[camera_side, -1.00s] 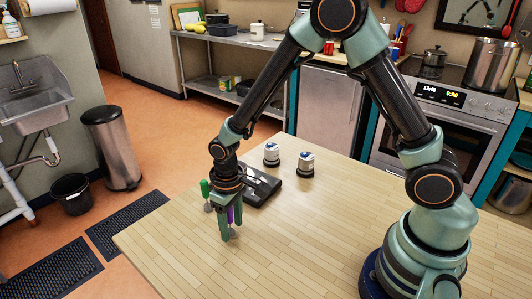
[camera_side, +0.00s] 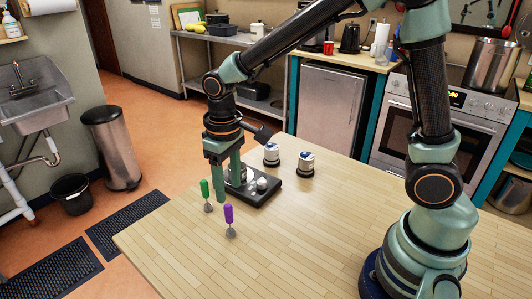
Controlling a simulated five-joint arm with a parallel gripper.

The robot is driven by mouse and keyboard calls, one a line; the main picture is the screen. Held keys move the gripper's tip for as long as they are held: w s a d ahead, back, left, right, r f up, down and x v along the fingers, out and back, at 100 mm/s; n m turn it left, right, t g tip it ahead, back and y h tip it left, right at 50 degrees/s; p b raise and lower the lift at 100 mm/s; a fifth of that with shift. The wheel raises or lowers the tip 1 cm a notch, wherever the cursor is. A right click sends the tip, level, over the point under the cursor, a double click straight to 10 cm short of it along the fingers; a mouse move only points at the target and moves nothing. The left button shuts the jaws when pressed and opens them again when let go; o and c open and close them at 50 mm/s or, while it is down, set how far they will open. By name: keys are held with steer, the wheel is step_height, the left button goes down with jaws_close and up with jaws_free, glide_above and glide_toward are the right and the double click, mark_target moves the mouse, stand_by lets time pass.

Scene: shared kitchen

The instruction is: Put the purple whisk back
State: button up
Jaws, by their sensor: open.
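The purple whisk (camera_side: 229,214) is on the bare table in front of the dark tray, handle toward the back and wire head toward the front. I cannot tell if it stands or lies flat. A green whisk (camera_side: 205,189) is in the same pose to its left. My gripper (camera_side: 228,188) is open and empty, fingers pointing down, behind the two whisks and apart from the purple one. It partly hides the left part of the dark tray (camera_side: 262,198), which holds small whitish and silvery items.
The wooden table (camera_side: 300,235) is clear at the front and right. Its left edge runs close to the green whisk.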

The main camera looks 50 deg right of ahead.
steer(key=s+d+r+m+t, duration=0.2)
steer(key=s+d+r+t, duration=0.3)
steer(key=s+d+r, duration=0.3)
steer(key=shift+s+d+r, duration=0.35)
steer(key=shift+d+r, duration=0.85)
steer(key=shift+r, duration=0.5)
